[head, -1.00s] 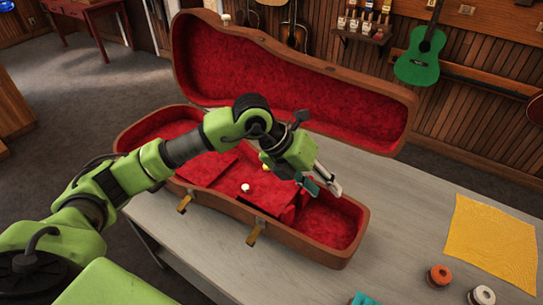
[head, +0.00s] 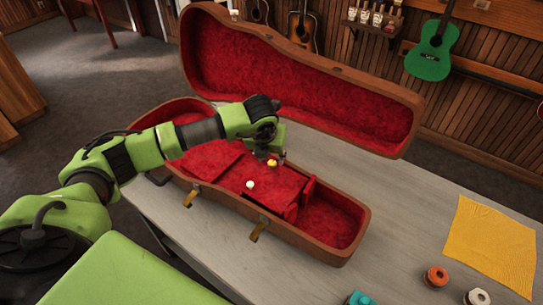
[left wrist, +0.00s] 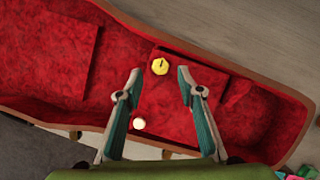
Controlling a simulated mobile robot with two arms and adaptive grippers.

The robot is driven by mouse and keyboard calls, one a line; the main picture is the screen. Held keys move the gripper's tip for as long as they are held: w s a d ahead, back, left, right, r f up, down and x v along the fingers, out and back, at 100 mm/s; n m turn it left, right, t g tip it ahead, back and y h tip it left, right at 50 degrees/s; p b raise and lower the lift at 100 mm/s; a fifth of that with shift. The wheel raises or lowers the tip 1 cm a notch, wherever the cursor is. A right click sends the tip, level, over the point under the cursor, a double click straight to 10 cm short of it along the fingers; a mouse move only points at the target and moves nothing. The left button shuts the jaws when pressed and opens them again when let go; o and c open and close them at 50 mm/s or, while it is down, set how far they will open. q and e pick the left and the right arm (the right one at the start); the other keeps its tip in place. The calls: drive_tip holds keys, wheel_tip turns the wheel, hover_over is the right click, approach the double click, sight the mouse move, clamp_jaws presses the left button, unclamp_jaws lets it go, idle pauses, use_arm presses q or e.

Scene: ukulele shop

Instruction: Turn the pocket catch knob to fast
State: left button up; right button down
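The yellow knob (head: 272,163) sits on the red-lined pocket lid (head: 270,187) inside the open case. In the left wrist view the yellow knob (left wrist: 160,66) has a dark mark on its top. A round white knob (head: 250,185) sits on the same lid, nearer the front; it also shows in the left wrist view (left wrist: 139,124). My left gripper (left wrist: 160,75) points down over the lid. Its two teal-padded fingers are open, one on either side of the yellow knob in the picture, with nothing between them. My right gripper is out of view.
The brown case (head: 345,250) lies on a grey table (head: 190,240), its lid (head: 300,85) raised behind my left arm. Latches hang on the front edge. A yellow cloth (head: 488,245), an orange-topped roll (head: 437,275) and a teal item (head: 360,298) lie at the right.

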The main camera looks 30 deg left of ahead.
sight(272, 163)
use_arm(q)
drive_tip(key=shift+x, duration=1.55)
clamp_jaws()
